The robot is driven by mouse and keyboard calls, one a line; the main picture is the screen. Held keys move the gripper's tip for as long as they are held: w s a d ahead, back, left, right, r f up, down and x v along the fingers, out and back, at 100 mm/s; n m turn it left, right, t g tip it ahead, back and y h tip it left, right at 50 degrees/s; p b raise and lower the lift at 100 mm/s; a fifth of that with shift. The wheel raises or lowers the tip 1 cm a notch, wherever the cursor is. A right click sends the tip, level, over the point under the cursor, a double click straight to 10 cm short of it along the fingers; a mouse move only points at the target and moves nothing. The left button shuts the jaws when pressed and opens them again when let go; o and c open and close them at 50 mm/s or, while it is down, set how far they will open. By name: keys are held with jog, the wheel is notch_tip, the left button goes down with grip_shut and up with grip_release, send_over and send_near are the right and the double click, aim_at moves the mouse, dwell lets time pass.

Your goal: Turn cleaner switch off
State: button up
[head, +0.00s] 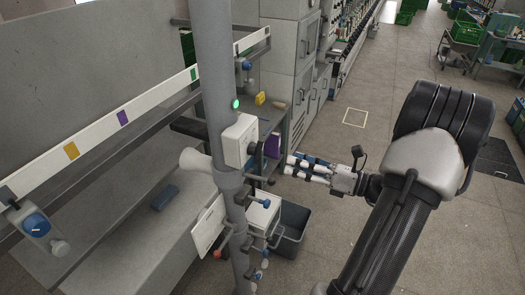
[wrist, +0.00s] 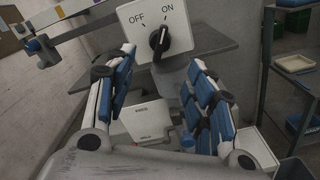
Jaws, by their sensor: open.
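The cleaner switch is a white box (head: 238,140) on a grey upright post, with a black rotary knob (head: 253,148) on its face. In the wrist view the box face (wrist: 181,29) reads OFF at left and ON at right. The knob (wrist: 159,42) there stands near upright, its light mark leaning toward ON. My gripper (head: 289,165) is open and empty, to the right of the box in the head view. In the wrist view its blue-padded fingers (wrist: 162,64) stand apart below and either side of the knob, not visibly touching it.
A green lamp (head: 236,104) glows above the box. The grey post (head: 213,75) carries a white horn and, lower down, clamps and another white box (head: 263,213). A grey bin (head: 291,232) stands on the floor below. Open floor (head: 345,140) lies to the right.

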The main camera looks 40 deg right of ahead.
aim_at(261, 153)
jog(key=p+x, duration=0.1)
jog(key=x, duration=1)
jog(key=shift+c, duration=0.5)
jog(key=c, duration=1)
